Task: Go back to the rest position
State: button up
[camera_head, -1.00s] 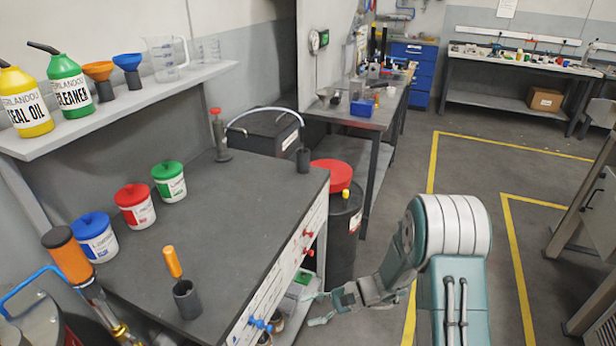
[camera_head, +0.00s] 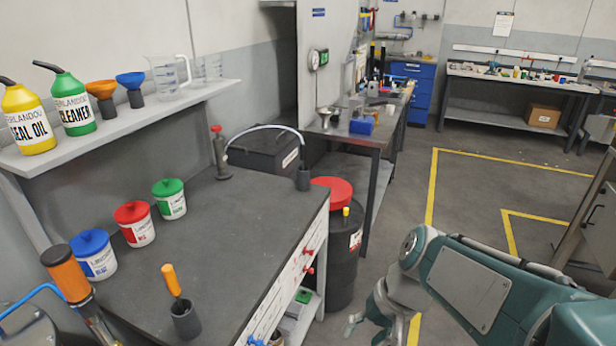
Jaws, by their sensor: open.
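My arm is at the lower right, its upper link lying low and reaching out of the picture at the right. My gripper (camera_head: 366,325) hangs at the bottom of the view, right of the dark workbench (camera_head: 230,220) and in front of the black drum. Its fingers are apart and I see nothing between them. Its lower parts run close to the bottom edge of the picture.
A black drum with a red lid (camera_head: 332,190) stands past the bench's right end. Blue, red (camera_head: 134,224) and green lidded tubs and a cup with an orange-handled tool (camera_head: 185,318) stand on the bench. Yellow-lined floor (camera_head: 470,190) is open at the right.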

jog(key=s+d+r+n+t+h, duration=0.1)
jog(key=s+d+r+t+h, duration=0.3)
jog(key=s+d+r+t, duration=0.1)
jog(key=shift+s+d+r+n, duration=0.3)
jog(key=shift+s+d+r, duration=0.35)
jog(key=shift+s, duration=0.05)
dwell(0.5)
